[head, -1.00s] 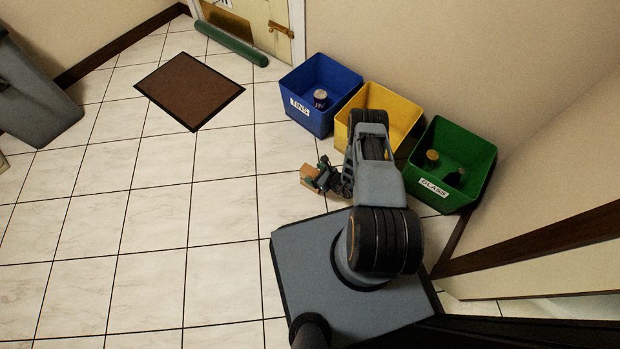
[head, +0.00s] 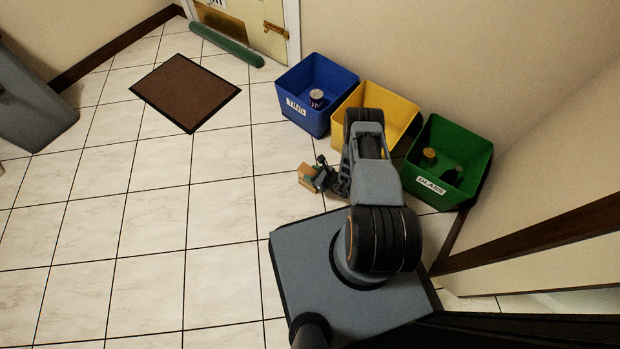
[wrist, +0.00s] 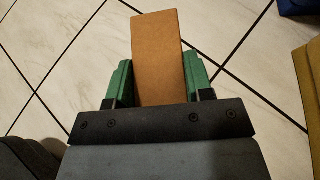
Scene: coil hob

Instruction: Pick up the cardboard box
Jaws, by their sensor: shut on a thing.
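The cardboard box (wrist: 158,55) is a plain brown block between the two green fingers of my gripper (wrist: 158,82) in the wrist view. The fingers press on its left and right sides, and its near end is hidden behind the dark gripper bar. In the head view the small box (head: 307,173) shows at the tip of my gripper (head: 316,177), left of my arm and over the tiled floor. I cannot tell whether the box touches the floor.
A blue TINS bin (head: 300,123) holding a can, a yellow bin (head: 403,112) and a green GLASS bin (head: 414,178) with items inside stand along the wall. A brown doormat (head: 186,91) lies near the door. A grey bin (head: 30,110) stands at far left. The tiles left of my gripper are clear.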

